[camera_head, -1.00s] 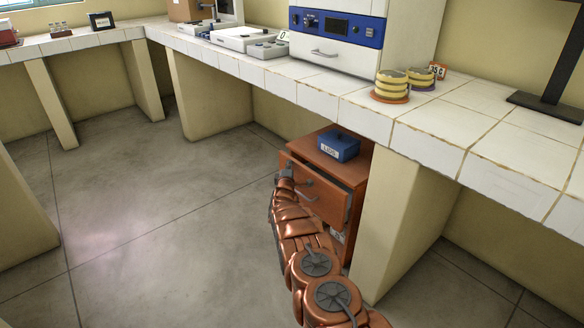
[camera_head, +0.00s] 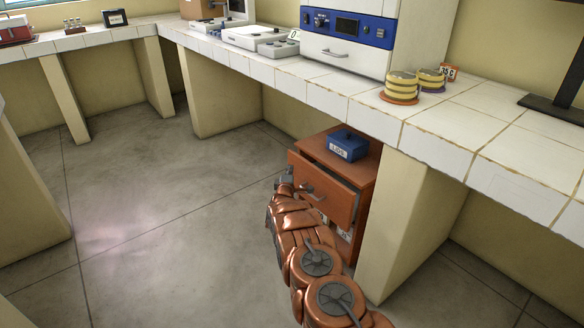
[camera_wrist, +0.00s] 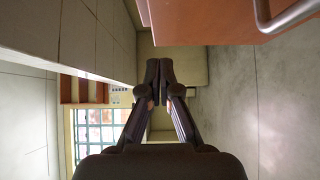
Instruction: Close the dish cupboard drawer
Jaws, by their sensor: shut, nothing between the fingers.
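The dish cupboard (camera_head: 362,166) is a small reddish-brown wooden cabinet under the tiled bench. Its top drawer (camera_head: 318,182) stands partly open, its front set out from the cabinet body, with a metal bar handle (camera_head: 312,190). My gripper (camera_head: 284,181) is low in front of the drawer's left end, partly hidden by my copper-coloured arm. In the wrist view, my gripper's dark fingers (camera_wrist: 160,75) are together and empty. The drawer front (camera_wrist: 215,18) and its handle (camera_wrist: 290,16) show at the upper right there, apart from the fingertips.
A blue box labelled LIDS (camera_head: 348,145) sits on the cupboard top. A cream bench support (camera_head: 410,225) stands close to the cupboard's right. The bench (camera_head: 440,120) overhangs from above. The grey floor (camera_head: 150,200) to the left is open.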

